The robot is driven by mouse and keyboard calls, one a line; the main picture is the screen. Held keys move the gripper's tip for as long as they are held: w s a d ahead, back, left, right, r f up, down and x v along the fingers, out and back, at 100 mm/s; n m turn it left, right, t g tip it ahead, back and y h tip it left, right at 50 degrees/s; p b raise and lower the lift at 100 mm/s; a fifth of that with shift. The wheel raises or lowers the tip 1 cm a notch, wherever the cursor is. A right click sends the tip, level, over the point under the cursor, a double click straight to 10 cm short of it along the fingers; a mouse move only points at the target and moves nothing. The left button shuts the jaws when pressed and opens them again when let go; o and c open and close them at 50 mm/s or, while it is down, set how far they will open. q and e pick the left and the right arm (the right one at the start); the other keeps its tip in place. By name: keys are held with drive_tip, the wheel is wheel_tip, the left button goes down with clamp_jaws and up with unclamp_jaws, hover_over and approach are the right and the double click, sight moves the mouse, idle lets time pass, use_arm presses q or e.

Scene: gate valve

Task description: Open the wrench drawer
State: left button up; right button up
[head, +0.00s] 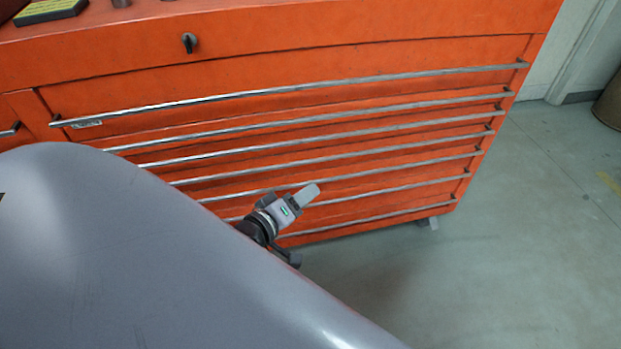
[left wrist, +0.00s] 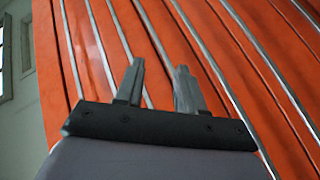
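An orange tool cabinet (head: 300,50) fills the upper head view, with a stack of wide drawers. Each drawer has a long metal bar handle, such as the top handle (head: 300,89). All the drawers in this stack look shut. Which one is the wrench drawer cannot be told. My left gripper (head: 305,197) is in front of the lower drawers in the head view. In the left wrist view the left gripper (left wrist: 160,72) has its two fingers apart, pointing at the drawer fronts, with nothing clearly between them. Contact with a handle cannot be told. My right gripper is not seen.
A black knob or lock (head: 189,42) sits above the top drawer. A yellow-and-black object (head: 50,11) lies on the cabinet top. The grey floor (head: 500,240) right of the cabinet is clear. A round bin-like object (head: 608,100) stands at the far right. My grey arm hides the lower left.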

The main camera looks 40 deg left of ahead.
sight(309, 163)
use_arm(q)
drive_tip(key=w+a+f+n+t+b, duration=0.1)
drive_tip(key=w+a+n+b, duration=0.1)
drive_tip(key=w+a+f+n+y+b, duration=0.1)
drive_tip(key=w+a+n+b, duration=0.1)
drive_tip(key=n+b, duration=0.1)
drive_tip(key=w+a+f+n+t+y+b, duration=0.1)
drive_tip(key=a+n+b, duration=0.1)
drive_tip(key=n+b, duration=0.1)
drive_tip(key=shift+w+a+t, duration=0.15)
drive_tip(key=shift+w+t, duration=0.15)
drive_tip(key=shift+w, duration=0.1)
drive_tip(key=shift+w+a+b, duration=0.2)
drive_tip(key=shift+w+b, duration=0.7)
drive_tip(key=shift+w, duration=2.25)
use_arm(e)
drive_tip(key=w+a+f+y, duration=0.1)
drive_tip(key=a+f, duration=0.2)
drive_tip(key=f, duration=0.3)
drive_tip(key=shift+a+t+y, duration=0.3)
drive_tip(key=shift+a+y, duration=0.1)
use_arm(q)
clamp_jaws()
